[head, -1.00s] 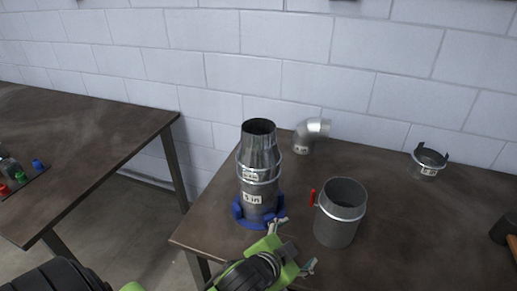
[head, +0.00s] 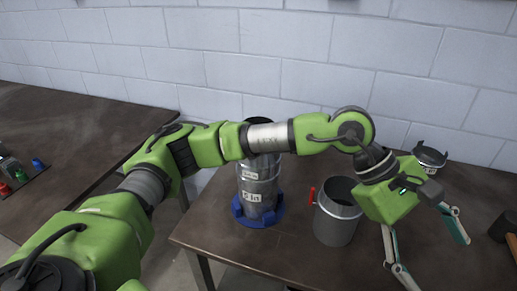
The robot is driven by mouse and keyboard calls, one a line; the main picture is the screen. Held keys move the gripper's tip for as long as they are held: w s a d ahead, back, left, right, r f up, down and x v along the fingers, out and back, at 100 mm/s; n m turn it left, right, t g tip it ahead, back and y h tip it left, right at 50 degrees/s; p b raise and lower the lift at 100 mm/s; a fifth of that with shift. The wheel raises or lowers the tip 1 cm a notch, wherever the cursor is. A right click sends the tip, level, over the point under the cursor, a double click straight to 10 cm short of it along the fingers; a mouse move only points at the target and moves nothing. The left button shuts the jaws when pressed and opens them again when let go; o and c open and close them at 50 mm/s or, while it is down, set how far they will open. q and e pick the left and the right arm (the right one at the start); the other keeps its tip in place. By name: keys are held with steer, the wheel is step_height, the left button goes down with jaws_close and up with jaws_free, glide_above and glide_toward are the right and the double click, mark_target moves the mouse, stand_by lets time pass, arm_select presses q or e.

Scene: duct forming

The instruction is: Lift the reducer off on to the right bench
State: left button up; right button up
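The reducer (head: 265,168) is the grey metal tapered piece on top of an upright duct (head: 262,207), which stands in a blue ring holder (head: 277,212). My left arm crosses in front of the reducer's upper part and hides its top. My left gripper (head: 436,262) is at the right end of that arm, above the right bench (head: 300,260). Its fingers are spread wide with nothing between them. It is well to the right of the reducer and apart from it. My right gripper is not in view.
A grey open cylinder (head: 335,228) with a red handle (head: 312,194) stands just left of my gripper. A short metal collar (head: 430,157) is behind it. A dark object (head: 503,227) is at the right edge. The left bench (head: 70,125) holds small coloured items.

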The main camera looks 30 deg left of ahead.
arm_select(q)
steer(key=w+a+m+t+y, duration=0.1)
steer(key=w+a+t+y, duration=0.1)
steer(key=w+a+y, duration=0.45)
steer(key=w+a+t+y, duration=0.1)
steer(key=w+a, duration=0.2)
steer(key=a, duration=0.6)
steer(key=w+a+r+n+t+y, duration=0.1)
steer(key=a+r+y, duration=0.4)
steer(key=a, duration=0.6)
steer(key=w+a+r+n+y, duration=0.1)
steer(key=a+r+y, duration=0.2)
steer(key=a+r, duration=0.65)
steer(key=p+x, duration=0.4)
steer(key=x, duration=1.2)
steer(key=shift+w+a, duration=0.15)
steer(key=shift+a, duration=0.45)
steer(key=shift+f, duration=0.1)
steer(key=shift+c, duration=0.3)
steer(key=c, duration=1.7)
